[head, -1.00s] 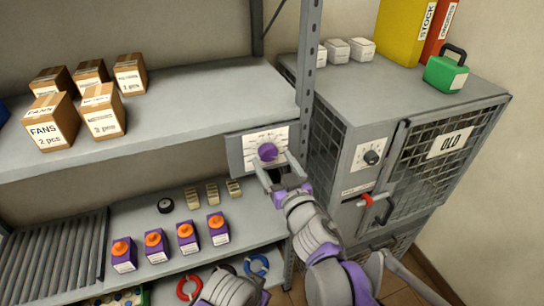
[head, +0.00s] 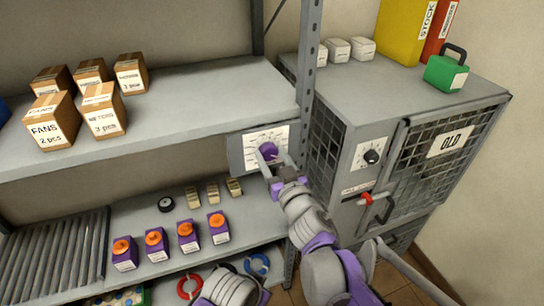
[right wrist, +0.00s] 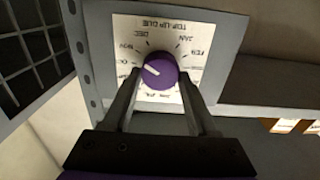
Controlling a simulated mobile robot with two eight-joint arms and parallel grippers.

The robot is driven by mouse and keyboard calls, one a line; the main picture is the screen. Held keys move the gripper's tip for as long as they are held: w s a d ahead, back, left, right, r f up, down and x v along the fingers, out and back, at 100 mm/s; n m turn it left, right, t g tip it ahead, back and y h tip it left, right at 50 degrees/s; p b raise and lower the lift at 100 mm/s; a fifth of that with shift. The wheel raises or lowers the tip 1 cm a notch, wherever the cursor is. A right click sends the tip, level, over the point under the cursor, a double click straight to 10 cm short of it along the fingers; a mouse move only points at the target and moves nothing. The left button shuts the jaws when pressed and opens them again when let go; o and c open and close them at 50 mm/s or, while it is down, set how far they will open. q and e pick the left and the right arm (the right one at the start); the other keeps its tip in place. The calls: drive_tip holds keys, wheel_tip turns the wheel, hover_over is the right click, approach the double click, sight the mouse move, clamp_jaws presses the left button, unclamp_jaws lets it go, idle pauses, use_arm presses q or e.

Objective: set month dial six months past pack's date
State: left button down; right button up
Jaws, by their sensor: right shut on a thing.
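The month dial is a purple round knob (head: 268,151) on a white printed plate (head: 281,134), on a grey panel at the shelf post. My right gripper (head: 270,160) is shut on the knob. In the right wrist view, its fingers flank the knob (right wrist: 160,70), and the plate (right wrist: 205,32) appears upside down with month names around it. The white pointer mark on the knob points left and slightly up in that view; its exact month is hard to tell. Several purple packs with orange caps (head: 187,236) stand on the lower shelf; their label dates are unreadable. My left gripper is not visible.
Cardboard boxes (head: 103,112) sit on the upper shelf. The metal shelf post (head: 305,75) is close to the panel.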

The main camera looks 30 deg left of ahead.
drive_tip(key=shift+n, duration=0.3)
drive_tip(key=n, duration=0.3)
drive_tip(key=shift+n, duration=0.4)
drive_tip(key=n, duration=0.3)
drive_tip(key=shift+s+a, duration=0.1)
drive_tip(key=n+p, duration=0.1)
drive_tip(key=n, duration=0.3)
drive_tip(key=shift+f, duration=0.1)
drive_tip(key=n+p, duration=0.1)
drive_tip(key=n, duration=0.3)
drive_tip(key=shift+f, duration=0.1)
drive_tip(key=shift+n, duration=0.4)
drive_tip(key=shift+s, duration=0.1)
drive_tip(key=o, duration=1.4)
drive_tip(key=shift+c, duration=0.2)
